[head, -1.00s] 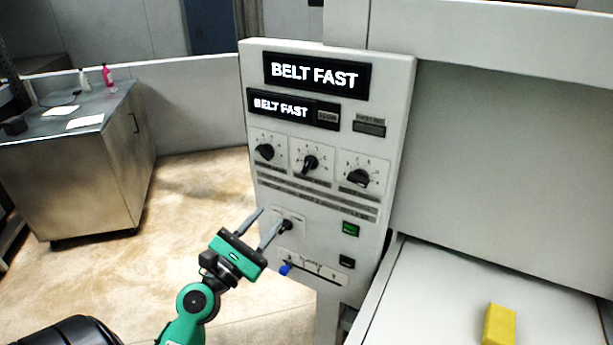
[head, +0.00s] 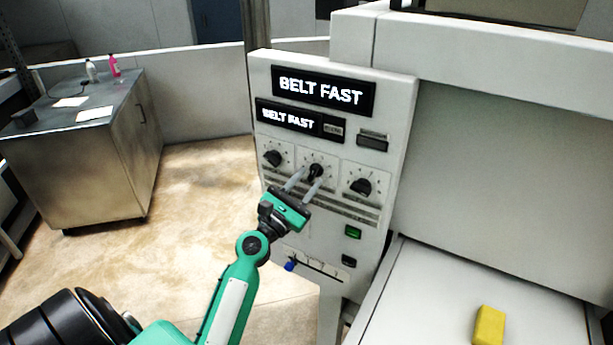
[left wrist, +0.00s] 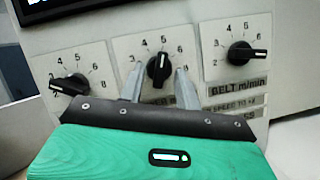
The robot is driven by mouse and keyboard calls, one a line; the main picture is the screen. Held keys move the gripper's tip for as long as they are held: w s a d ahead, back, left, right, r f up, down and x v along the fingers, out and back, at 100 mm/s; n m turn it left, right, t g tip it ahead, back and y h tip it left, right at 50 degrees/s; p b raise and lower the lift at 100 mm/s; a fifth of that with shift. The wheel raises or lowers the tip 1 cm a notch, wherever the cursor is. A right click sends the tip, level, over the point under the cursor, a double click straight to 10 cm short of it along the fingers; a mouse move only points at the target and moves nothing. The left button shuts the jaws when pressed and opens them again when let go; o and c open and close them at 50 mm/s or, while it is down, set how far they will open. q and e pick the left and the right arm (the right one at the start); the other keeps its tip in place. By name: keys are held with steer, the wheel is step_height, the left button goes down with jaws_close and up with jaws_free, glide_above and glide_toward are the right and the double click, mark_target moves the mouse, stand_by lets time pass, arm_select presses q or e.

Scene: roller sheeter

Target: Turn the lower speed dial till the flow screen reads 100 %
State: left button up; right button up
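The control panel (head: 390,150) has two black screens, an upper large one (head: 323,92) and a smaller one (head: 289,118). Both read BELT FAST; I see no percentage. A row of three black dials sits below: left (head: 272,158), middle (head: 316,170) and right (head: 360,186). My left gripper (head: 311,176) is open at the middle dial. In the left wrist view its fingers (left wrist: 158,76) stand apart, one on each side of the middle dial (left wrist: 158,68), whose pointer is near upright. My right gripper is out of view.
A blue-tipped lever (head: 290,265) is low on the panel, with a green button (head: 353,232) and a dark switch (head: 348,260) to its right. A yellow block (head: 489,325) lies on the white bed at right. A metal cabinet (head: 100,170) stands at left.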

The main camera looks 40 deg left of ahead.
arm_select(q)
steer(key=shift+w, duration=0.2)
jaws_close()
steer(key=shift+m, duration=0.4)
steer(key=m+h, duration=0.1)
steer(key=m, duration=0.2)
steer(key=shift+a+r+m+g+h+b, duration=0.1)
steer(key=shift+a+m+g+h+b, duration=0.05)
steer(key=shift+m+g+h+b, duration=0.2)
steer(key=shift+a+r+m+g+h+p, duration=0.15)
steer(key=shift+m+g+h, duration=0.35)
steer(key=shift+m, duration=0.95)
steer(key=shift+d+m+g+h+p, duration=0.15)
steer(key=shift+m+g+h, duration=0.3)
steer(key=shift+m, duration=0.95)
steer(key=shift+a, duration=0.1)
